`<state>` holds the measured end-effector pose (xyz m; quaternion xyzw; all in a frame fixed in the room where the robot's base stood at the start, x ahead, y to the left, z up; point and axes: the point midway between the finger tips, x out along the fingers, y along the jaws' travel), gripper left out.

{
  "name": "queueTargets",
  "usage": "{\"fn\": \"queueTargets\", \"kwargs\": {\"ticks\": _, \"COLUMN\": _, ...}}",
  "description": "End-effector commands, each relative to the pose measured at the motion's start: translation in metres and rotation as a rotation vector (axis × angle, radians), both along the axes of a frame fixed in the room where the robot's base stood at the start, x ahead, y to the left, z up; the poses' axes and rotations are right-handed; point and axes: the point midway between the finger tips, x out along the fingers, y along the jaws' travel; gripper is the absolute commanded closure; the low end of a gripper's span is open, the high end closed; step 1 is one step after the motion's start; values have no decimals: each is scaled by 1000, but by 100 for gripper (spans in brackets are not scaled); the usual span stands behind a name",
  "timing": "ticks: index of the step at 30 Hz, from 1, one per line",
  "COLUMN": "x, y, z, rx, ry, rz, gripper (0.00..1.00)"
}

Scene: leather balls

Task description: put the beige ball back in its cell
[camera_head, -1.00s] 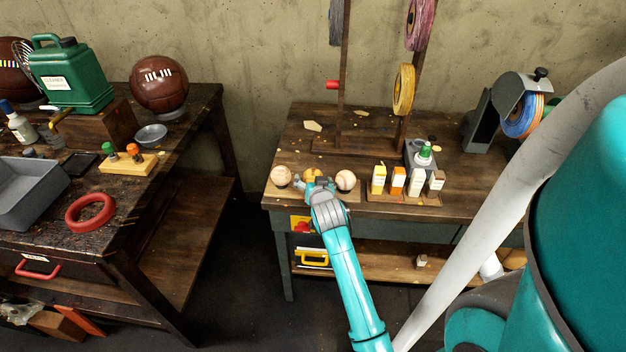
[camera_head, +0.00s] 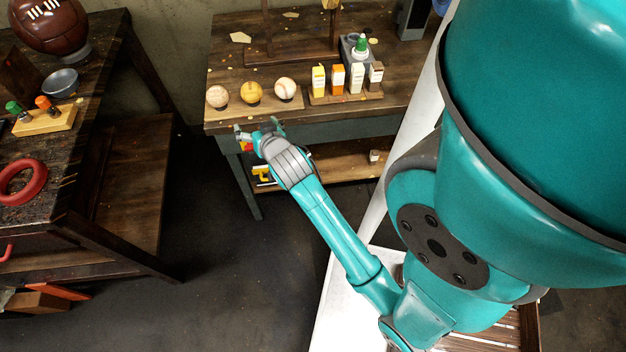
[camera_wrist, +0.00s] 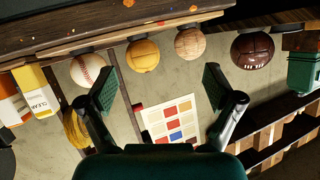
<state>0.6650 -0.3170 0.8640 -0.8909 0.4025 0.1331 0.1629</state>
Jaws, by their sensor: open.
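Three balls sit in a row on a wooden board (camera_head: 236,107) at the front left of the bench. The beige ball (camera_head: 217,96) is at the left end, a yellow ball (camera_head: 251,92) is in the middle, and a cream ball with red stitching (camera_head: 285,88) is at the right end. In the wrist view, turned over, the beige ball (camera_wrist: 189,43) is right of the yellow one (camera_wrist: 142,55). My gripper (camera_head: 257,128) is open and empty, in front of the bench edge and apart from the balls. Its fingers show in the wrist view (camera_wrist: 160,86).
Small bottles and cartons (camera_head: 346,78) stand right of the balls. A wooden stand (camera_head: 291,52) is behind them. A second bench at left holds a brown ball (camera_head: 48,22), a bowl (camera_head: 61,82) and a red ring (camera_head: 22,182). The floor between the benches is clear.

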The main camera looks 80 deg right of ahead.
Motion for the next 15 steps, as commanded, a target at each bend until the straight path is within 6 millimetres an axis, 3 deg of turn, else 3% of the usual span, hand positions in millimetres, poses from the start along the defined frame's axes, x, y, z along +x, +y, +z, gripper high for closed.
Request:
{"fn": "queueTargets", "kwargs": {"ticks": 1, "x": -4, "y": 24, "z": -11, "rx": -3, "ry": 12, "rz": 48, "gripper": 9}}
{"fn": "queueTargets", "kwargs": {"ticks": 6, "x": -22, "y": 98, "z": -32, "rx": -38, "ry": 24, "rz": 207, "gripper": 9}}
{"fn": "queueTargets", "kwargs": {"ticks": 15, "x": -82, "y": 207, "z": -44, "rx": -96, "ry": 25, "rz": 463, "gripper": 9}}
